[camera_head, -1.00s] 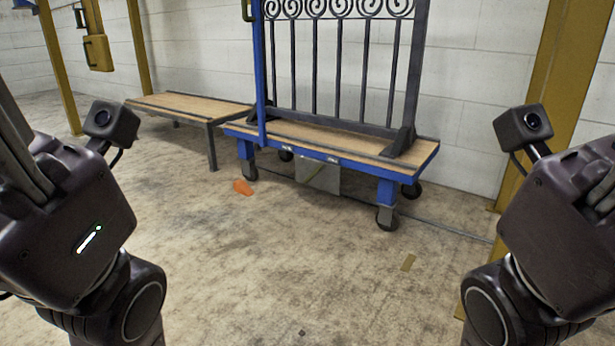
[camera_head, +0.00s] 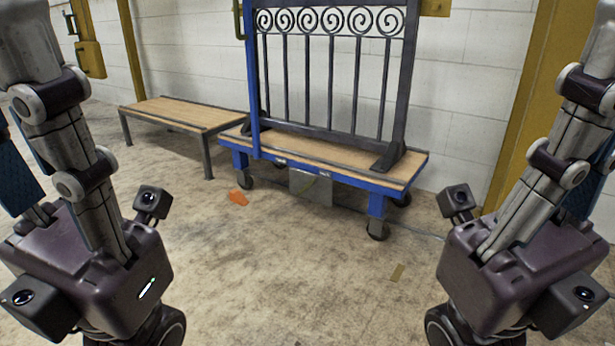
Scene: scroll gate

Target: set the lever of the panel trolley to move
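The panel trolley (camera_head: 408,176) stands ahead, a blue frame with a wood deck on dark casters. A dark scrolled gate panel (camera_head: 331,85) stands upright on it, beside a blue post (camera_head: 252,80). A small orange piece (camera_head: 237,197) is low by the front left caster; I cannot tell whether it is the lever.
A low wood-topped bench (camera_head: 180,112) stands left of the trolley. Yellow posts rise at the left (camera_head: 132,55) and right (camera_head: 530,105). A white block wall (camera_head: 470,100) is close behind. The floor in front is clear.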

